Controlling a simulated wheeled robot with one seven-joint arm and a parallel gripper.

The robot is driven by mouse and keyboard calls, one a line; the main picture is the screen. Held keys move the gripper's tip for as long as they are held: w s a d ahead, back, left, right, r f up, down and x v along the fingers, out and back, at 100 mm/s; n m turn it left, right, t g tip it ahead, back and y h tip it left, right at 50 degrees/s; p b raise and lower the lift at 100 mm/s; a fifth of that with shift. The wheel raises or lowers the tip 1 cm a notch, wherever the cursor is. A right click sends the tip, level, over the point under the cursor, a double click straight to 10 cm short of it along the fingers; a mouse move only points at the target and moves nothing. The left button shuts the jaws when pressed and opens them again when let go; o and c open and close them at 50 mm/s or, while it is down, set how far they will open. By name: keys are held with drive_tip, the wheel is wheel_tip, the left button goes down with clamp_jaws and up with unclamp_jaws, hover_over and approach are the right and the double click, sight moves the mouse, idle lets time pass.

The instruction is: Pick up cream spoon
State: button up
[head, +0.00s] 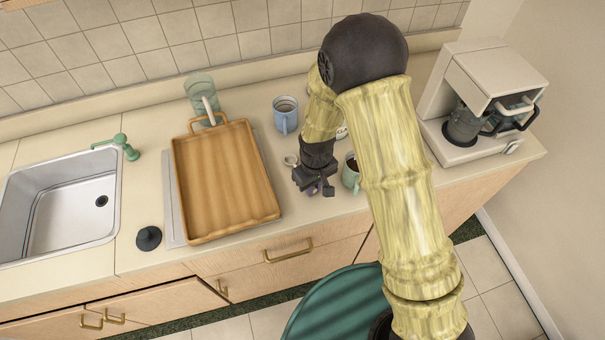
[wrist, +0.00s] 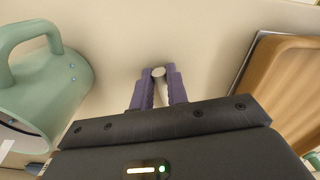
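The cream spoon shows in the wrist view as a pale, round-ended handle (wrist: 159,73) between the two purple fingers. My gripper (wrist: 158,85) is closed in on it from both sides, with no clear gap visible. In the head view my gripper (head: 317,189) points down, low over the counter between the wooden tray and a green mug. The rest of the spoon is hidden by the gripper. A small pale round piece (head: 291,160) shows just left of the gripper; I cannot tell whether it belongs to the spoon.
A wooden tray (head: 190,230) lies to the left, and a green mug (head: 351,178) stands close on the right. A blue mug (head: 285,122) and a glass (head: 197,86) stand behind. A coffee machine (head: 450,143) is at right, a sink (head: 70,207) at far left.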

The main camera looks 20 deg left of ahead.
clamp_jaws()
drive_tip(key=shift+r, duration=0.1)
wheel_tip(320, 180, up, 10)
drive_tip(key=b, duration=0.1)
drive_tip(key=shift+b, duration=0.4)
drive_tip(key=shift+w, duration=0.1)
idle(0.6)
